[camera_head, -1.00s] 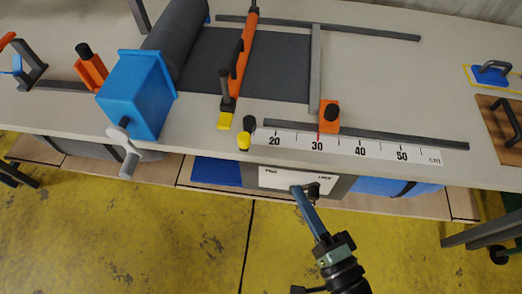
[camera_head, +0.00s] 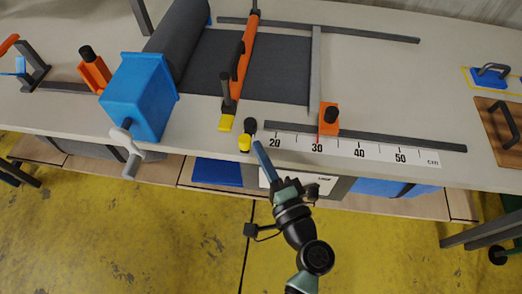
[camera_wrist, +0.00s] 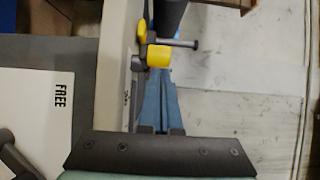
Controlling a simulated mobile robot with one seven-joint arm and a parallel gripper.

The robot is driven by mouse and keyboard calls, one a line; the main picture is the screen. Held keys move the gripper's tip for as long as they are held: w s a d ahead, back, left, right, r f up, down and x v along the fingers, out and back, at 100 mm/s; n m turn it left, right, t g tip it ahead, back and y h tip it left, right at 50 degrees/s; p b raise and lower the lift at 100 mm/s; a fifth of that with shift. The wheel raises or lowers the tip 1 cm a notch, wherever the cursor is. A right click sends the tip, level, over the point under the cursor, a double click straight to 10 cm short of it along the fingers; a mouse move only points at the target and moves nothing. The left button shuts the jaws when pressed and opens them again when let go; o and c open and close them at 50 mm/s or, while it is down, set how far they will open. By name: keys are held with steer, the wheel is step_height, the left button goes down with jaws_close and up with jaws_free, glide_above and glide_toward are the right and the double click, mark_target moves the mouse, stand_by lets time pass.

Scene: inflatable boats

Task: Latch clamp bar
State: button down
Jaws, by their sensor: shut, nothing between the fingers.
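The orange clamp bar (camera_head: 245,58) lies across the dark grey fabric on the table. A dark upright handle (camera_head: 227,87) stands near its front end, above a yellow block (camera_head: 225,123). A small yellow piece with a black top (camera_head: 245,143) sits at the table's front edge; it also shows in the wrist view (camera_wrist: 158,57). My gripper (camera_head: 259,147) is shut and empty, its blue fingertips just right of this yellow piece in the head view. In the wrist view my fingers (camera_wrist: 160,100) reach toward the yellow piece. I cannot tell whether they touch.
A white panel marked FREE (camera_wrist: 38,118) is below the table edge, with a dark lever. A scale strip (camera_head: 365,149) and an orange stop (camera_head: 328,118) lie to the right. A blue box with a crank (camera_head: 140,95) stands left. Yellow floor is open in front.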

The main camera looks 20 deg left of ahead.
steer(key=shift+s+a, duration=0.1)
stand_by(0.3)
steer(key=shift+s+a+m+t+h, duration=0.1)
steer(key=shift+a+m+t+h, duration=0.05)
steer(key=shift+m+t+h, duration=0.2)
